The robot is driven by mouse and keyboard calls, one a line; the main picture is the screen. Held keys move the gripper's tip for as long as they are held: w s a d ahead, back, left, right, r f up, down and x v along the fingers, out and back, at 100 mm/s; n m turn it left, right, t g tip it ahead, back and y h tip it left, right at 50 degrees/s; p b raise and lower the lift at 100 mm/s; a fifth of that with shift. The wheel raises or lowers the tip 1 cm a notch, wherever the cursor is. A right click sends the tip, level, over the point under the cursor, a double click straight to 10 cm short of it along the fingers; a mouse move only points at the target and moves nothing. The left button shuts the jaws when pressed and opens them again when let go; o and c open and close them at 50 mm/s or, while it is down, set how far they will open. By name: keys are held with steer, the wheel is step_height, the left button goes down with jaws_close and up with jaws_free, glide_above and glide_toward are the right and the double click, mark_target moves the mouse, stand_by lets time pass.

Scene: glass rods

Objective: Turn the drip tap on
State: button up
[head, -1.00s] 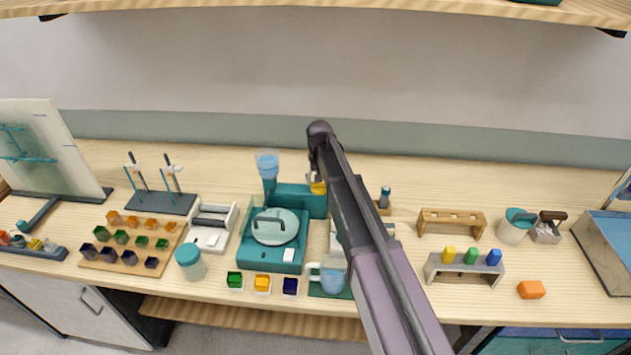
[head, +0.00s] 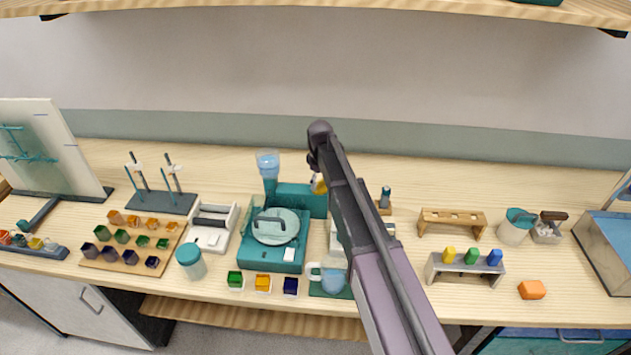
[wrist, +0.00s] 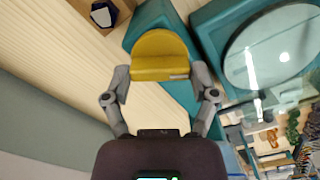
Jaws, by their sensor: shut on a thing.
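The drip tap's yellow handle (wrist: 160,55) is a rounded yellow piece on the teal stand in the wrist view. My gripper (wrist: 163,80) has one finger on each side of it and is shut on it. In the head view, only a small part of the yellow handle (head: 318,187) shows beside my arm, at the right end of the teal stand (head: 295,198). A clear blue cup (head: 267,162) tops the stand's left side. My arm hides the gripper's fingers in the head view.
A teal unit with a round lidded plate (head: 275,228) stands in front of the stand. A glass mug (head: 332,279) sits near the bench's front edge. A wooden rack (head: 452,218) is to the right. Bare bench lies behind the stand.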

steer(key=n, duration=0.6)
steer(key=shift+s, duration=0.1)
steer(key=shift+n, duration=0.3)
steer(key=o, duration=1)
